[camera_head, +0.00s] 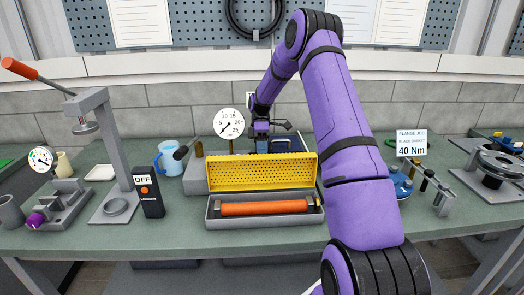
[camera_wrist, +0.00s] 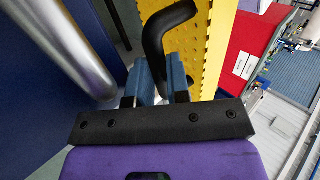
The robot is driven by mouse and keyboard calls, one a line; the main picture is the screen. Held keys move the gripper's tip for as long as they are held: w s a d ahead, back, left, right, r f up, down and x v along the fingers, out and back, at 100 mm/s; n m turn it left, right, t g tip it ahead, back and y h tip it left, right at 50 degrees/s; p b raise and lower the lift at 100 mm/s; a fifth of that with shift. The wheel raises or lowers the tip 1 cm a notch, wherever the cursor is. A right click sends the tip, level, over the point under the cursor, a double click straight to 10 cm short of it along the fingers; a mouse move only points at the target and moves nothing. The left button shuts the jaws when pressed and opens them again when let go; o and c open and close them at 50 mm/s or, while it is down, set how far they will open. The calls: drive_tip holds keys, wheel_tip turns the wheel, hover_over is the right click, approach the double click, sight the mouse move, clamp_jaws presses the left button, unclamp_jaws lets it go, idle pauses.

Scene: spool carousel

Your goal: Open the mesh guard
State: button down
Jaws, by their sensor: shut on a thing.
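The mesh guard (camera_head: 262,173) is a yellow perforated panel. It stands raised along the back edge of a grey tray (camera_head: 265,221), which holds an orange roller (camera_head: 264,208) in plain view. In the wrist view the yellow guard (camera_wrist: 205,45) lies just beyond my gripper (camera_wrist: 160,82). The jaws are shut on a bent black handle (camera_wrist: 165,30) beside the guard. In the head view my gripper (camera_head: 262,138) is behind the guard's top edge, and its fingertips are mostly hidden.
A black OFF box (camera_head: 149,192) and a grey press (camera_head: 103,150) stand to the left. A blue mug (camera_head: 169,158) and a dial gauge (camera_head: 229,124) are near the guard's left end. A 40 Nm sign (camera_head: 411,143) stands right of my arm. The bench front is clear.

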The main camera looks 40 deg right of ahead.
drive_tip(key=shift+s+f, duration=0.1)
drive_tip(key=c, duration=1.1)
unclamp_jaws()
drive_tip(key=shift+r, duration=0.2)
